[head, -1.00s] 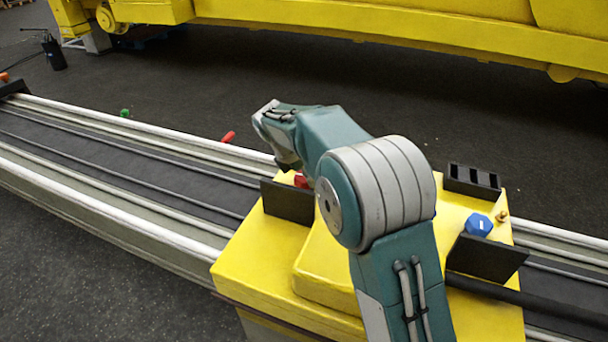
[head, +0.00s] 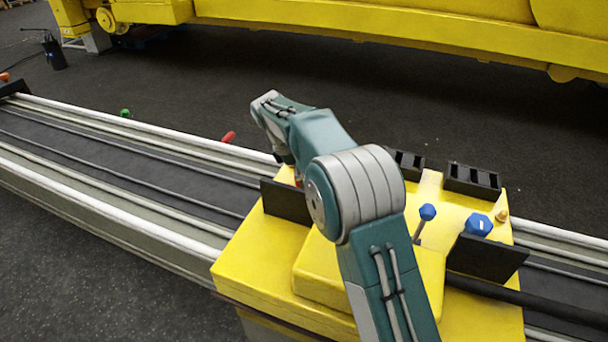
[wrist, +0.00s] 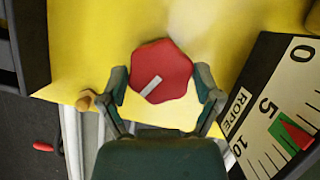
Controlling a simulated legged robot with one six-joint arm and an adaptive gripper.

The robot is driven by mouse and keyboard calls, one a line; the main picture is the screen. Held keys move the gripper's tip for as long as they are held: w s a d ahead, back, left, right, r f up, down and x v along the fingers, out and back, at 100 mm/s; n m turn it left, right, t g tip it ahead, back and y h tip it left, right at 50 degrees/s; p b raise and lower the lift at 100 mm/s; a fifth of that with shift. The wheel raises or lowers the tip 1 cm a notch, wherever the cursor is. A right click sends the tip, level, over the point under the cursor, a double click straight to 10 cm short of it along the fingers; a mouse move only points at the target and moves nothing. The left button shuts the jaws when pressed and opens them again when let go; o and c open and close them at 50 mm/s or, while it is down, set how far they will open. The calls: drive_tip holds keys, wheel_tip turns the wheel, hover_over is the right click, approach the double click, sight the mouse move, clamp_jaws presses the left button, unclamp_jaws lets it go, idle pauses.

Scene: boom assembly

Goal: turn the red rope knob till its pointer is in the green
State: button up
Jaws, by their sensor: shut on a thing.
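The red rope knob (wrist: 165,67) is six-sided with a white line on its face, in the upper middle of the wrist view. My gripper (wrist: 162,84) has one finger on each side of it and is shut on it. The ROPE gauge (wrist: 255,125) is at the right of the wrist view, with marks 0, 5 and 10. Its red pointer (wrist: 297,134) lies at a green patch just past the 5 and seems to overlap it. In the head view, my wrist hides most of the knob.
The knob sits on a yellow housing (head: 255,255) across a rail. Black upright plates (head: 286,203), a blue lever (head: 427,212) and a blue knob (head: 478,224) stand on it. A red-tipped handle (head: 229,137) is on the rail to the left.

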drive_tip(key=m, duration=0.2)
drive_tip(key=m+g, duration=0.1)
drive_tip(key=m, duration=0.1)
drive_tip(key=shift+w+f+m+g+y, duration=0.1)
drive_tip(key=shift+w+m+g+y, duration=0.05)
drive_tip(key=shift+m+g+y, duration=0.55)
drive_tip(key=shift+m+g, duration=0.3)
drive_tip(key=shift+m, duration=1.2)
drive_tip(key=o, duration=0.9)
drive_tip(key=shift+a, duration=0.1)
